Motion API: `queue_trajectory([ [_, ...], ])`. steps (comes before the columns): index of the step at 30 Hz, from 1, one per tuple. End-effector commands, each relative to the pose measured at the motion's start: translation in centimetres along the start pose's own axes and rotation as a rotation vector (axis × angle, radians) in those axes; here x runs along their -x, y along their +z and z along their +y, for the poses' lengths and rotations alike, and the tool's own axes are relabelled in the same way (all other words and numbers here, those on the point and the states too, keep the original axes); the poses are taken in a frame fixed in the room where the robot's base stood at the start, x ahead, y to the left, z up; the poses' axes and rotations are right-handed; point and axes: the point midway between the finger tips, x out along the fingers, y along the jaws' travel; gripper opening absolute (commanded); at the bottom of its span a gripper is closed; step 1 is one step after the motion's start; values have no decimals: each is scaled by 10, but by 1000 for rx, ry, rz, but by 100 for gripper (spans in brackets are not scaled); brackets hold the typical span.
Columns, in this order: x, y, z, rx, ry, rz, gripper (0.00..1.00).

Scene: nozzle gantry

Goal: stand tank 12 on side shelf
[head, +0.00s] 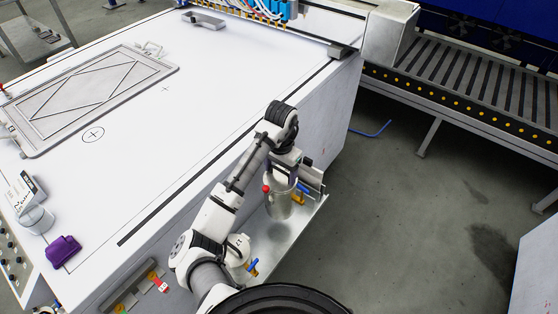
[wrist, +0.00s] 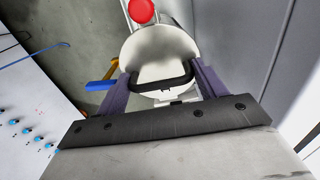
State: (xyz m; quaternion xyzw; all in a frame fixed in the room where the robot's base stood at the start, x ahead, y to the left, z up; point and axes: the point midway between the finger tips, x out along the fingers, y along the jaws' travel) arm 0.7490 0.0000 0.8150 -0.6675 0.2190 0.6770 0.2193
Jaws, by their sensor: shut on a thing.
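My gripper (head: 284,176) is shut on the black handle of a pale cylindrical tank (head: 277,204), with a red knob at its top and blue and yellow valve parts at its side. In the wrist view the handle sits between my two fingers (wrist: 162,82), against the tank's pale top (wrist: 160,48). No number is readable on this tank. The metal side shelf (head: 297,228) is below it, and a dark shadow under the tank suggests a small gap. The tank looks roughly upright. My gripper hides part of its top.
A second pale container (head: 237,250) with a blue and yellow valve stands at the shelf's near left end, partly behind my arm. The white printer bed (head: 190,120) edges the shelf on the left. A purple object (head: 63,251) lies on the bed. Floor to the right is clear.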

Motion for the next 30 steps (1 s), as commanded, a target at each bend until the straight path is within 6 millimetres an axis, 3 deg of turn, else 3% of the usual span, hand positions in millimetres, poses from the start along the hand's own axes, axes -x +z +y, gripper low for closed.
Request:
queue_trajectory([
  [9, -46, 0, -2, 3, -5, 2, 0],
  [16, -60, 0, -2, 2, -4, 2, 0],
  [24, -91, -1, -3, 3, -5, 2, 0],
  [30, -95, -1, -3, 2, -5, 3, 0],
])
